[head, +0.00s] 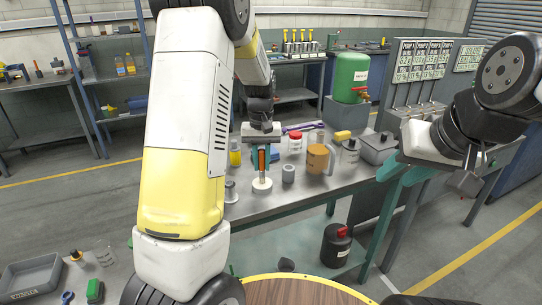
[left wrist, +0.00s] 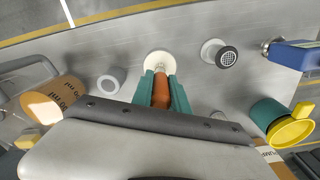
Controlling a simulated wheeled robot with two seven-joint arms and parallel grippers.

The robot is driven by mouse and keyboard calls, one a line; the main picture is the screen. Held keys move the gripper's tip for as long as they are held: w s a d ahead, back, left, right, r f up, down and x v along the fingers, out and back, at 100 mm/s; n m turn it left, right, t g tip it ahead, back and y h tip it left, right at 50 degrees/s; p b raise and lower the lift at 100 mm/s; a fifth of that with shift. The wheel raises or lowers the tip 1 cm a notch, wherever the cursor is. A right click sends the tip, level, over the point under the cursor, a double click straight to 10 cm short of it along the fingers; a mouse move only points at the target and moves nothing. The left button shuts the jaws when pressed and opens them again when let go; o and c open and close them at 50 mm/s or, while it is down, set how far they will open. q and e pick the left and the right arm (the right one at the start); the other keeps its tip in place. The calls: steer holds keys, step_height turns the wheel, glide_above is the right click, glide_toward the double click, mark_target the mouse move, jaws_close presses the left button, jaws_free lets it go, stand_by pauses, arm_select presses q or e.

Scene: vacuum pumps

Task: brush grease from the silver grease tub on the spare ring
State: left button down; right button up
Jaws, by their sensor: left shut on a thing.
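My left gripper (head: 262,156) points down over the bench, its teal fingers shut on an orange-brown brush handle (left wrist: 160,92). The brush's metal ferrule shows below the fingers. Its lower end is at a flat whitish round piece (head: 262,186), also in the left wrist view (left wrist: 160,63); I cannot tell whether they touch, or whether this is the spare ring. A small grey round tub-like piece (head: 288,173) stands just right of it; in the left wrist view (left wrist: 110,85) its top looks pale. My right gripper (head: 403,171) is at the bench's right end, teal fingers apart, empty.
A brown jar (head: 318,158), a red-lidded white jar (head: 295,143) and a grey bottle (head: 349,153) stand to the right. A perforated-top piece (left wrist: 217,53) and a yellow-rimmed green container (left wrist: 285,122) lie close by. A green tank (head: 351,77) stands behind.

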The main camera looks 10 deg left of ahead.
mark_target(261, 150)
stand_by(0.4)
arm_select(q)
steer(key=shift+r, duration=3.45)
steer(key=shift+s, duration=0.1)
